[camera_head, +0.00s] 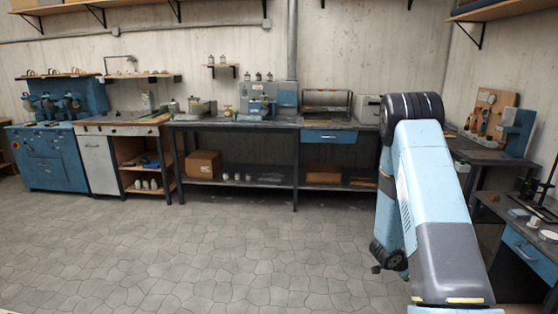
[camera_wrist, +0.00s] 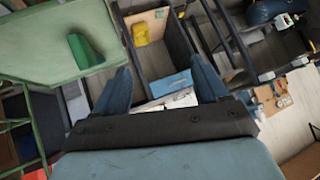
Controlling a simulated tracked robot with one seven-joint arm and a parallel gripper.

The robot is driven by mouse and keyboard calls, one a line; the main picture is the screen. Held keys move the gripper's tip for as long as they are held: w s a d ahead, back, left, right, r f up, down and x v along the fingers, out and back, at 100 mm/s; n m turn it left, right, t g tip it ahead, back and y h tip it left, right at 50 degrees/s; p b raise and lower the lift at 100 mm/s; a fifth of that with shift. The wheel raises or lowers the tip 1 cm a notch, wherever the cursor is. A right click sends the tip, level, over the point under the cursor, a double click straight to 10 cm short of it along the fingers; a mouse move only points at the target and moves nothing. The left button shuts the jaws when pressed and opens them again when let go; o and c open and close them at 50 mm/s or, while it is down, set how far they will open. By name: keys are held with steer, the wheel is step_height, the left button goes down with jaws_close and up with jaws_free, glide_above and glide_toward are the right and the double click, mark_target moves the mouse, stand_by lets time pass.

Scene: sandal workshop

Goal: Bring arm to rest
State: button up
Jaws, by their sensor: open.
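My arm (camera_head: 425,190) stands on the right side of the head view, bent, with its black-banded joint uppermost. In the wrist view my gripper (camera_wrist: 160,84) shows two dark blue fingers spread wide apart. The gap between them is empty, and nothing is held. In the head view I cannot clearly make out the fingers.
A long dark workbench (camera_head: 255,124) runs along the back wall, with blue machines (camera_head: 65,105) at left. A side bench (camera_head: 478,153) stands right, close to my arm. The paved floor (camera_head: 210,250) is clear. The wrist view shows a green surface (camera_wrist: 40,45) and a yellow object (camera_wrist: 141,34).

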steer(key=w+a+r+n+t+y, duration=0.1)
steer(key=a+r+n+y, duration=0.1)
steer(key=a+r, duration=0.45)
steer(key=w+a+r+n+t+y, duration=0.1)
steer(key=a+r+n+t+y, duration=0.2)
steer(key=r, duration=0.7)
steer(key=w+a+r+n+y, duration=0.1)
steer(key=a+r+y, duration=0.1)
steer(key=a+r, duration=0.5)
steer(key=s+a+r+n+y, duration=0.2)
steer(key=s+a+r+n, duration=0.2)
steer(key=s+r, duration=0.5)
steer(key=s+a+r+n+y, duration=0.1)
steer(key=s+a+r+n, duration=0.3)
steer(key=s+r, duration=0.45)
steer(key=s+r+n+g+h, duration=0.1)
steer(key=s+r+n, duration=0.2)
steer(key=s, duration=1.3)
steer(key=shift+n+g, duration=0.3)
steer(key=shift+s, duration=0.1)
steer(key=shift+c, duration=0.3)
